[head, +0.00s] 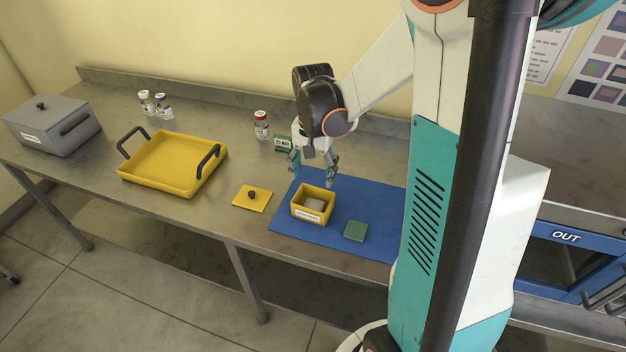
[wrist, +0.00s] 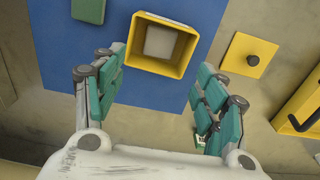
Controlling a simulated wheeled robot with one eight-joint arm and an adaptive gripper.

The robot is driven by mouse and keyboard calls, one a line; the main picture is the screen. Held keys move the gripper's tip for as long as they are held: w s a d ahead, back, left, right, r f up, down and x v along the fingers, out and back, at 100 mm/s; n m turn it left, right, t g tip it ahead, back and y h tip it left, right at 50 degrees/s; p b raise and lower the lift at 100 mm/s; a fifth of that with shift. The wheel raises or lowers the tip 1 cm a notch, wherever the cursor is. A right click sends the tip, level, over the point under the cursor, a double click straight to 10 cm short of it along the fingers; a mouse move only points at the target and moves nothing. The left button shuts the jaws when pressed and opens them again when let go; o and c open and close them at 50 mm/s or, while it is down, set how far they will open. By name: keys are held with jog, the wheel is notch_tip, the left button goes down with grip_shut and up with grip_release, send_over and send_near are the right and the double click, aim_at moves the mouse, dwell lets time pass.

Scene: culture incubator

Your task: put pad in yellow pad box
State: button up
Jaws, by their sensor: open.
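The yellow pad box (head: 328,207) stands open on the blue mat, with a label on its front. A pale grey pad lies inside it, and the box also shows in the wrist view (wrist: 158,68) with the grey pad (wrist: 159,42) at its bottom. A green pad (head: 355,231) lies flat on the mat to the right of the box; it shows at the top left of the wrist view (wrist: 88,10). My gripper (head: 312,170) is open and empty above and behind the box. In the wrist view its fingers (wrist: 157,78) are apart, with nothing between them.
A yellow lid with a dark knob (head: 264,198) lies left of the blue mat (head: 292,233). A yellow tray (head: 160,170), a grey lidded box (head: 45,133) and several vials stand farther left. A red-capped vial (head: 262,127) and a small green display (head: 283,143) stand behind.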

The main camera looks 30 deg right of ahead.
notch_tip(320, 180, up, 5)
jog(key=shift+r+p, duration=0.15)
jog(key=shift+p, duration=0.35)
